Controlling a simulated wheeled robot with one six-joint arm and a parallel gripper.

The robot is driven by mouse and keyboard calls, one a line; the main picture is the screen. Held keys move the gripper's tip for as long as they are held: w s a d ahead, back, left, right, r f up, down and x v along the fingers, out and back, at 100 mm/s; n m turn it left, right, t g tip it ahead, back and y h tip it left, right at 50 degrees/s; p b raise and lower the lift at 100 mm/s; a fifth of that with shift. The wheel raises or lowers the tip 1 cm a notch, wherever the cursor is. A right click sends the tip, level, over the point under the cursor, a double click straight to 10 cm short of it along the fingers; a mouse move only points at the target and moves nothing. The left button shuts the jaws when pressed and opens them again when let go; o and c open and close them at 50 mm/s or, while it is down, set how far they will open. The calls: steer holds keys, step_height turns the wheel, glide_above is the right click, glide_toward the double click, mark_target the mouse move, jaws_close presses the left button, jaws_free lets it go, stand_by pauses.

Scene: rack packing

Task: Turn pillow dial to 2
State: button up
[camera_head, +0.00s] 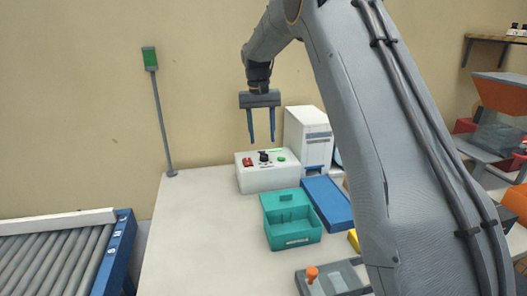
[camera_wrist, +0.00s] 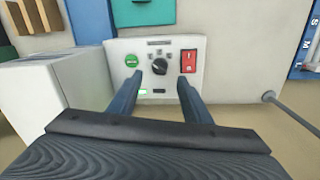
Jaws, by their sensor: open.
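The pillow dial (camera_head: 264,156) is a small black knob on top of a white control box (camera_head: 268,178) at the back of the table. In the wrist view the dial (camera_wrist: 159,66) sits on the box's panel between a green button (camera_wrist: 131,61) and a red switch (camera_wrist: 189,61), with marks around it too small to read. My gripper (camera_head: 262,141) is open and empty, with its two blue fingers pointing down over the box. In the wrist view the fingertips (camera_wrist: 173,71) lie either side of the dial; I cannot tell how high above it they are.
A white machine (camera_head: 306,140) stands right of the box. An open teal case (camera_head: 292,232) and a blue panel (camera_head: 329,203) lie in front. A green-topped pole (camera_head: 160,115) rises at the back left, and a roller conveyor (camera_head: 60,260) is further left. The table's left side is clear.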

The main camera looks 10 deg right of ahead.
mark_target(264, 153)
steer(key=f+p, duration=0.1)
steer(key=f, duration=0.5)
steer(key=shift+s+d+f+p, duration=0.1)
steer(key=shift+d+f+p, duration=0.1)
steer(key=shift+f+p, duration=0.15)
steer(key=shift+r, duration=0.1)
steer(key=c, duration=1)
steer(key=shift+m, duration=0.4)
steer(key=m+b, duration=0.1)
steer(key=m, duration=0.2)
steer(key=shift+m, duration=0.3)
steer(key=m, duration=0.4)
steer(key=shift+r+b, duration=0.1)
steer(key=shift+b, duration=0.3)
steer(key=shift+m, duration=0.3)
